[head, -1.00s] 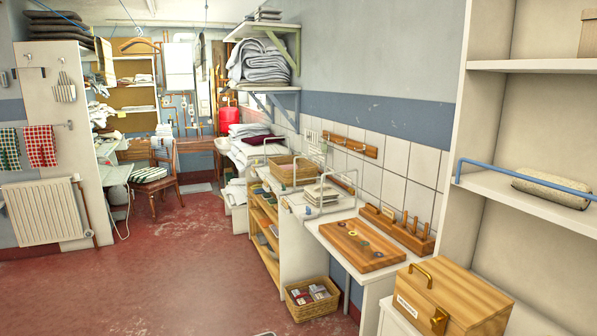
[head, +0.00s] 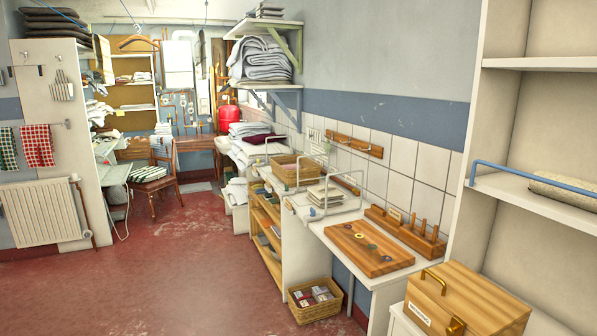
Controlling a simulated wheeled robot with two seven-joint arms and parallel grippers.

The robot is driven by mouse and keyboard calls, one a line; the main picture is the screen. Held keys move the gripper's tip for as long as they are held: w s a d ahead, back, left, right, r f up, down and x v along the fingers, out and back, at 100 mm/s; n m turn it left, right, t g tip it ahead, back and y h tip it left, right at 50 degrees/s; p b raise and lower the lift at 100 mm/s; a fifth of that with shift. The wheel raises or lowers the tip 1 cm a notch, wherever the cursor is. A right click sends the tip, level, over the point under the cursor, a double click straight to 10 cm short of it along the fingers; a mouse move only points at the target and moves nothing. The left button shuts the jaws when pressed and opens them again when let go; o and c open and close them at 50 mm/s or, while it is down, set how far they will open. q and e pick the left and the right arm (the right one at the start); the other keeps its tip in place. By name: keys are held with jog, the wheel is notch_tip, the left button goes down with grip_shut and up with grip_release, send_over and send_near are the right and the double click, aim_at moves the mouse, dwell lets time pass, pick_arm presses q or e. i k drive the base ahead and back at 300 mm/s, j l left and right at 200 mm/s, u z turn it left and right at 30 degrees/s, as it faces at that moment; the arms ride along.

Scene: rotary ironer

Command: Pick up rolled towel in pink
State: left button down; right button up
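I see no clearly pink rolled towel in the head view. A beige, speckled roll-shaped item (head: 565,188) lies on the middle shelf at the right edge, behind a blue rail and partly cut off by the frame. A dark red folded cloth (head: 265,139) lies on a stack of white linen along the right wall; it looks flat rather than rolled. Neither of my grippers is in view.
A wooden box with brass handles (head: 465,295) stands at the lower right. A table with a wooden board (head: 365,248) runs along the wall. A wicker basket (head: 318,312) sits on the floor. A chair (head: 155,180) stands farther back. The red floor (head: 150,270) is clear.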

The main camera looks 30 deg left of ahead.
aim_at(289, 167)
jog(key=u, duration=1.05)
jog(key=i+j+u, duration=0.3)
jog(key=i+j, duration=0.15)
jog(key=i+j+u, duration=0.65)
jog(key=i, duration=0.35)
jog(key=i+u, duration=0.35)
jog(key=i, duration=0.2)
jog(key=i+z, duration=0.3)
jog(key=i, duration=0.55)
jog(key=i+j+z, duration=0.15)
jog(key=i+z, duration=0.15)
jog(key=i, duration=0.55)
jog(key=i+z, duration=0.35)
jog(key=i, duration=0.2)
jog(key=i+z, duration=0.4)
jog(key=i, duration=0.15)
jog(key=i+j+z, duration=0.35)
jog(key=i, duration=0.2)
